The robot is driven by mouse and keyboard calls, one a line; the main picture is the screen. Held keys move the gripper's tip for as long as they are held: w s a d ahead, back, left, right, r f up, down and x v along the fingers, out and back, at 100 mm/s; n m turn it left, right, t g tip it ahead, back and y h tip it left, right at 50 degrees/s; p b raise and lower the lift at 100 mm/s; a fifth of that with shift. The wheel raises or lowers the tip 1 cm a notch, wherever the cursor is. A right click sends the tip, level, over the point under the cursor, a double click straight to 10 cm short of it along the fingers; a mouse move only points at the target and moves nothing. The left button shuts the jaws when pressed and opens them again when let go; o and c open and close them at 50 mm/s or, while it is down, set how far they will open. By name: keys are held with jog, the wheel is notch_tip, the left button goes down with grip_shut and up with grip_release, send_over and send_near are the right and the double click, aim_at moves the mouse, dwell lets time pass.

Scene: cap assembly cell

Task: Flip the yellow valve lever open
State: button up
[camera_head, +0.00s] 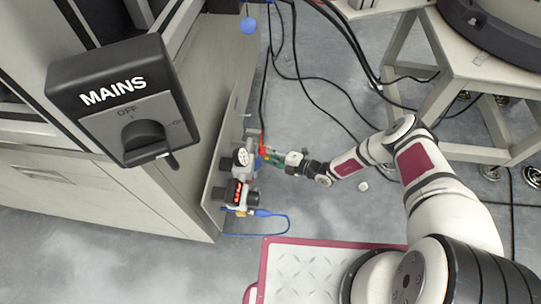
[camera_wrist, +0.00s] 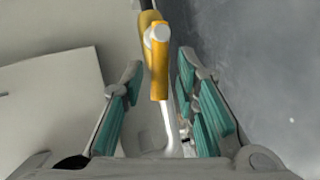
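The yellow valve lever (camera_wrist: 159,72) shows in the upper middle of the wrist view, with a pale round pivot near its top and a whitish stem below it. My gripper (camera_wrist: 160,88) is open, its teal-padded fingers standing on either side of the lever with a visible gap to each. I see no finger pressing on the lever. In the head view, my gripper (camera_head: 274,158) is at the valve and regulator assembly (camera_head: 240,178) on the side of the grey cabinet. The lever is too small and hidden there to make out.
A MAINS switch box (camera_head: 125,100) with a black knob is at upper left, on the cabinet side (camera_head: 215,100). Dark cables (camera_head: 310,90) hang behind my arm. A blue hose (camera_head: 288,222) loops below the assembly. A workstand (camera_head: 455,75) stands at right. Floor between is mostly clear.

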grip_shut()
jog(key=shift+f+n+t+y, duration=0.3)
jog(key=shift+f+n+t, duration=0.15)
jog(key=shift+n, duration=0.45)
jog(key=shift+o, duration=2)
grip_release()
jog(key=v, duration=1.2)
